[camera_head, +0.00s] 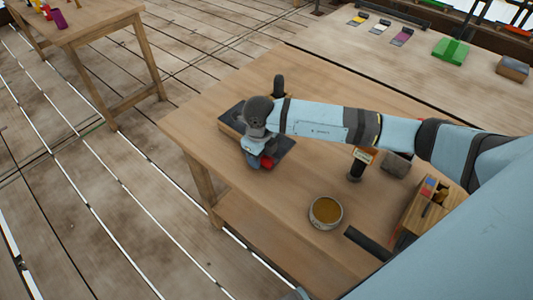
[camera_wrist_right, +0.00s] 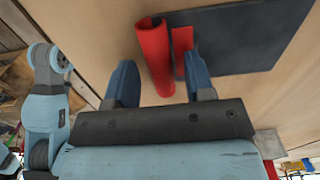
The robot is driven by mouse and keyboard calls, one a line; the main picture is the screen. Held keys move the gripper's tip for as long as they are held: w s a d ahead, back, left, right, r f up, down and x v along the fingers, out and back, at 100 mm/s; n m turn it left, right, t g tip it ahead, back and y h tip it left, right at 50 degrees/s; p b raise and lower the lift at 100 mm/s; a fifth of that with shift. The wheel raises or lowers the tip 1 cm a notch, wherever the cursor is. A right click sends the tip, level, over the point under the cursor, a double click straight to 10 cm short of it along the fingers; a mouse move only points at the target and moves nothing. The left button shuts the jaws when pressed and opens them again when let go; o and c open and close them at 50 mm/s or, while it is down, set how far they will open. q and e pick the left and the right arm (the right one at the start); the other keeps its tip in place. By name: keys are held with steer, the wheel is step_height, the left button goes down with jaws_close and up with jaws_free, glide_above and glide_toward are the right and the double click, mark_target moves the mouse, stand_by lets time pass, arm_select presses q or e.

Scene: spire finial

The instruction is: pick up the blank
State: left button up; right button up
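A red rolled piece (camera_wrist_right: 154,58), which I take to be the blank, lies on the table with a second, flatter red part (camera_wrist_right: 182,45) beside it. A dark flat mat (camera_wrist_right: 245,40) lies next to and partly under the red parts. In the right wrist view my right gripper (camera_wrist_right: 160,62) is open, with one finger on each side of the red parts; I cannot tell whether either finger touches. In the head view the right gripper (camera_head: 256,157) is over the table, and only a bit of red (camera_head: 267,161) shows beside it. My left gripper is not in view.
The wooden table (camera_head: 290,215) also bears a round tin (camera_head: 326,212), a dark bar (camera_head: 367,243), a wooden box of tools (camera_head: 428,205), a grey block (camera_head: 397,164) and an upright black-handled tool (camera_head: 356,166). Another bench behind holds a green block (camera_head: 450,50).

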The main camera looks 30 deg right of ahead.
jaws_close()
steer(key=shift+r, duration=0.1)
